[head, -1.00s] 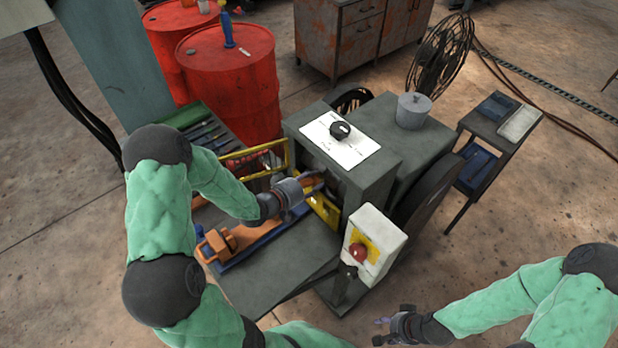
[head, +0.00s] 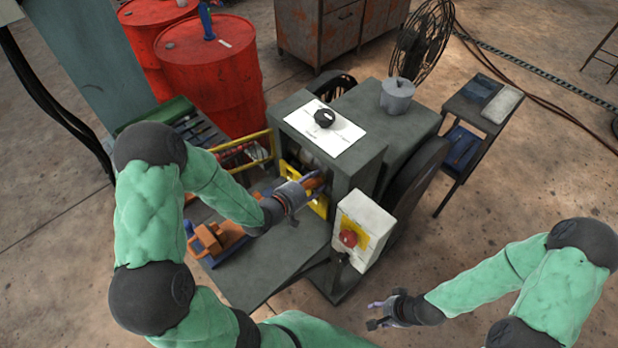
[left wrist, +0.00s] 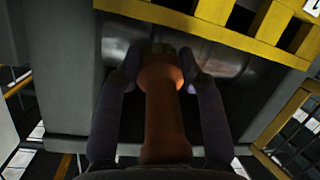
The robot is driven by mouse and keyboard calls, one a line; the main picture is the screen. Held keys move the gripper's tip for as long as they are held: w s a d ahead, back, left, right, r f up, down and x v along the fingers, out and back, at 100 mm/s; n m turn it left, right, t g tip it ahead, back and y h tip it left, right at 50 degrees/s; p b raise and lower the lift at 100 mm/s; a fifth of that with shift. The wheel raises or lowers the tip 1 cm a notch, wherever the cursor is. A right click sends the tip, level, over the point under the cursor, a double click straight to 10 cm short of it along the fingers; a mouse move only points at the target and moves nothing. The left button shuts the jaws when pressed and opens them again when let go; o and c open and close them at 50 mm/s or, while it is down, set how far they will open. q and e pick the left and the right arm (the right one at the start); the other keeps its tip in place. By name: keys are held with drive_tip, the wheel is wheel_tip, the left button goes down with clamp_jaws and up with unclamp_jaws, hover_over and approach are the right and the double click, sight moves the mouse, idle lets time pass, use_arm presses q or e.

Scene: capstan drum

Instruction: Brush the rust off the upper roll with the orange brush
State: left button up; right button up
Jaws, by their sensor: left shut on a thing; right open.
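My left gripper (head: 306,186) is shut on the orange brush (head: 315,184), inside the machine's front opening. In the left wrist view the brush's orange handle (left wrist: 163,120) lies between the two dark fingers and points at a shiny grey metal roll (left wrist: 218,60). The brush's tip overlaps the roll in that view; I cannot tell whether it touches. The housing and gripper hide the rolls in the head view. My right gripper (head: 373,314) is open and empty, in front of the machine.
A yellow guard (head: 319,206) borders the opening. A white switch box with a red button (head: 348,239) stands right of it. A grey table (head: 262,272) holds an orange tool (head: 212,239). Red drums (head: 212,75) stand behind.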

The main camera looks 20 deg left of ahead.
use_arm(q)
drive_tip(key=shift+s+d, duration=0.1)
drive_tip(key=shift+d, duration=0.2)
drive_tip(key=shift+s, duration=0.1)
drive_tip(key=shift+a, duration=0.1)
drive_tip(key=shift+w+a+b, duration=0.1)
drive_tip(key=shift+w+a, duration=0.35)
drive_tip(key=shift+a, duration=0.5)
drive_tip(key=shift+w+a+b, duration=0.15)
drive_tip(key=shift+w+a, duration=0.25)
drive_tip(key=shift+a, duration=0.5)
drive_tip(key=shift+w+a+b, duration=0.1)
drive_tip(key=shift+w+a, duration=0.35)
drive_tip(key=shift+a, duration=0.5)
drive_tip(key=shift+w+a, duration=0.35)
drive_tip(key=shift+a, duration=0.55)
drive_tip(key=shift+w+a, duration=0.35)
drive_tip(key=shift+a, duration=0.55)
drive_tip(key=shift+w+a, duration=0.35)
drive_tip(key=shift+a, duration=0.55)
drive_tip(key=shift+s+a+p, duration=0.35)
drive_tip(key=shift+s+a, duration=0.05)
drive_tip(key=shift+s, duration=0.55)
drive_tip(key=shift+s+a+p, duration=0.3)
drive_tip(key=shift+s+a, duration=0.05)
drive_tip(key=shift+s, duration=0.55)
drive_tip(key=shift+s+a+p, duration=0.35)
drive_tip(key=shift+s+a, duration=0.05)
drive_tip(key=shift+s, duration=0.55)
